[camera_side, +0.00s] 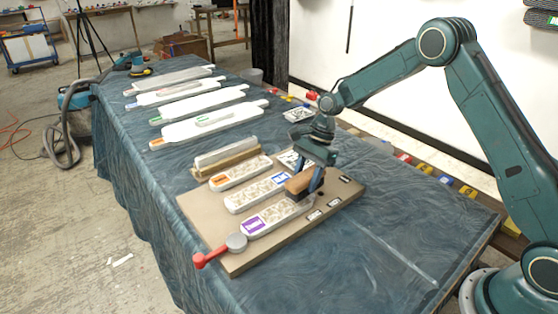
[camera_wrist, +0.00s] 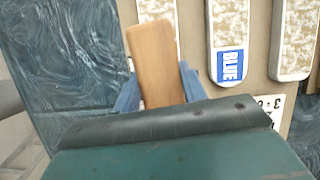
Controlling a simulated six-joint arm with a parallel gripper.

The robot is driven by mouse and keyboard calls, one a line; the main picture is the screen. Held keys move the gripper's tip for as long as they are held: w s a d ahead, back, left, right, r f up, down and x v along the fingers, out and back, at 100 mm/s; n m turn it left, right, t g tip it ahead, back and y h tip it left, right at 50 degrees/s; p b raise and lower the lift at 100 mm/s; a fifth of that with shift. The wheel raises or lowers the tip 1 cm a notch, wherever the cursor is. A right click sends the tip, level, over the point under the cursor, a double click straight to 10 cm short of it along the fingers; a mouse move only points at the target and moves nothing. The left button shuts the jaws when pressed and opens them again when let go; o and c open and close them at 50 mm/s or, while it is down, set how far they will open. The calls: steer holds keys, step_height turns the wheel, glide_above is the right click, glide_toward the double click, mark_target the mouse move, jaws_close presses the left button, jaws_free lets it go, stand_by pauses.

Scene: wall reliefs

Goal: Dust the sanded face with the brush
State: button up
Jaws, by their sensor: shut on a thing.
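My gripper (camera_side: 310,180) is shut on the wooden block of the brush (camera_side: 298,184), over the right end of the purple-labelled relief (camera_side: 280,215). In the wrist view the brush's plain brown back (camera_wrist: 155,60) sits between my blue fingers (camera_wrist: 158,92). Its underside is hidden, so I cannot tell whether it touches the face. The blue-labelled relief (camera_side: 257,193) and orange-labelled relief (camera_side: 240,172) lie alongside on the tan board (camera_side: 205,222). Their faces are mottled cream and tan. The blue label (camera_wrist: 230,66) shows clearly in the wrist view.
A pale bar (camera_side: 225,150) on a wooden block stands behind the reliefs. Several long white panels (camera_side: 210,124) fill the table's far part. Blue cloth (camera_side: 400,230) at right is clear.

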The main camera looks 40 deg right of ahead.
steer(key=shift+r, duration=2.75)
